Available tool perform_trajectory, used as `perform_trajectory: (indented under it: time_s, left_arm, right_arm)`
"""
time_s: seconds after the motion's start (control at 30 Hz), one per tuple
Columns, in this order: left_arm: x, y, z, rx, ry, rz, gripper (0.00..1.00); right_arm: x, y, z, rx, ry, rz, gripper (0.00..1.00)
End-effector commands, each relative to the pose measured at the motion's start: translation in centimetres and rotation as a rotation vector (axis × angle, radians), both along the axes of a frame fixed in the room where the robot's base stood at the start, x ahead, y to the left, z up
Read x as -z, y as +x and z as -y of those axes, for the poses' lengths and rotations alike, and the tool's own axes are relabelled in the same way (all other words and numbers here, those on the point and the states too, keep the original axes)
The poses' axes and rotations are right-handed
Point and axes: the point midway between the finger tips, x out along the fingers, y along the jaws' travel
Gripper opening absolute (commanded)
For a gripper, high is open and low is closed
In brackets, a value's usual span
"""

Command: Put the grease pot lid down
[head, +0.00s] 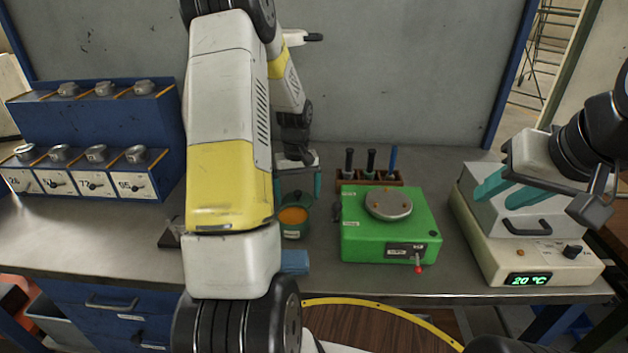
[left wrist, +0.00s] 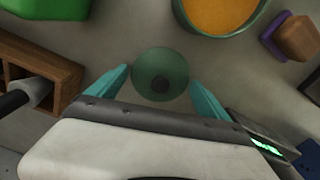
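The grease pot lid (left wrist: 160,70) is a small green disc with a dark knob. In the left wrist view it lies between the fingers of my left gripper (left wrist: 159,77), apparently on the bench. In the head view the lid (head: 296,197) shows just behind the green grease pot (head: 293,231). The pot is uncovered, with orange grease inside. My left gripper (head: 298,188) points down with its fingers spread on either side of the lid; any contact is hard to tell. My right gripper (head: 498,199) is open and empty above the grey-lidded heater at the right.
The heater (head: 510,255) reads 20 °C. A blue block (head: 294,262) lies in front of the pot. A blue stepped rack (head: 100,125) stands at the left.

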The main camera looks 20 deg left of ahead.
Motion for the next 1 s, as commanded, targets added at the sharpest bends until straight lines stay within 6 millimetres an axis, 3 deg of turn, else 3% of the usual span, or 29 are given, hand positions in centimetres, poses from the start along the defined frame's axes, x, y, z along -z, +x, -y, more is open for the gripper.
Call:
perform_trajectory:
  time_s: [0.37,0.8,1.0]
  left_arm:
    - [-0.7,0.0,0.0,-0.001,0.0,0.001,1.0]
    - [-9.2,0.1,0.0,-0.001,0.0,0.004,1.0]
    - [-11.8,0.0,0.0,0.0,0.001,0.002,1.0]
  right_arm:
    - [0.0,0.0,0.0,0.0,0.0,0.0,0.36]
    - [0.0,0.0,0.0,0.0,0.0,0.0,0.36]
    - [0.0,0.0,0.0,0.0,0.0,0.0,0.36]
